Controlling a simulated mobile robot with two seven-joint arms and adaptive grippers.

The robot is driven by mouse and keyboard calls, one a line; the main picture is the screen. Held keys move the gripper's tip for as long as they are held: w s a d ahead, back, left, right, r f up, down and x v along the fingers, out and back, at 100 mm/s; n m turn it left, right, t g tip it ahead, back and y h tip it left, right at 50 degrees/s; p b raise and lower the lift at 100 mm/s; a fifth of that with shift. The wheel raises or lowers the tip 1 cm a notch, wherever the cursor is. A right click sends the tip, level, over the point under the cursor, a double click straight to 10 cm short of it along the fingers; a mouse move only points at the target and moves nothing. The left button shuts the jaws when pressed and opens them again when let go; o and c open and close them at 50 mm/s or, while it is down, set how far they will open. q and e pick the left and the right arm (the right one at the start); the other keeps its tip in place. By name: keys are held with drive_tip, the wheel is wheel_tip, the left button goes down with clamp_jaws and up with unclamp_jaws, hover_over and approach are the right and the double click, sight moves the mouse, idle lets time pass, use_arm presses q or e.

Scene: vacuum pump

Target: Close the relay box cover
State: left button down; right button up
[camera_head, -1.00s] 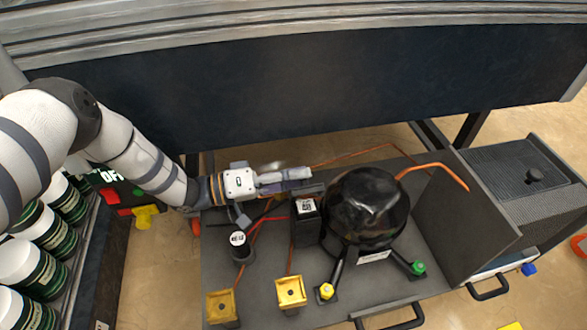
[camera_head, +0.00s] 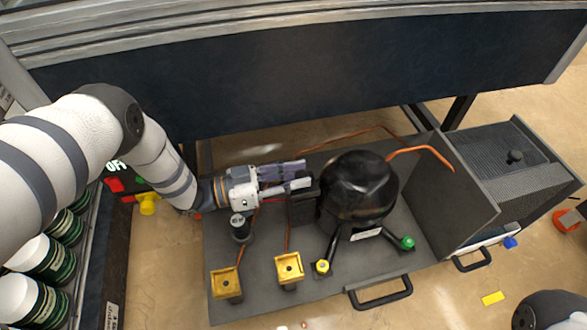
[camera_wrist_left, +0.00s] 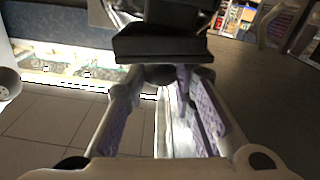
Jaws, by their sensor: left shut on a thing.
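The relay box (camera_head: 301,209) is a small black box against the left side of the round black compressor (camera_head: 358,193). Its dark cover shows at the fingertips in the left wrist view (camera_wrist_left: 160,48), as a flat black piece. My left gripper (camera_head: 303,174) reaches in from the left at the box's upper edge. Its fingers, with purple pads, are shut on the cover. Dark parts blend together, so the cover's exact angle is unclear. My right gripper is not in view.
The grey base plate (camera_head: 262,309) carries a black cylinder (camera_head: 240,229), two yellow blocks (camera_head: 289,269) and pipe stubs with yellow and green caps. An upright dark panel (camera_head: 440,185) stands right of the compressor. Orange pipes (camera_head: 421,152) arch nearby. Cans stand at the far left.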

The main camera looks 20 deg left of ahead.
use_arm(q)
drive_tip(key=shift+s+d+f+m, duration=0.15)
drive_tip(key=shift+s+f+m, duration=0.15)
drive_tip(key=shift+m, duration=0.7)
drive_tip(key=shift+f, duration=0.1)
drive_tip(key=c, duration=1.4)
unclamp_jaws()
drive_tip(key=shift+o, duration=0.2)
drive_tip(key=v, duration=1.2)
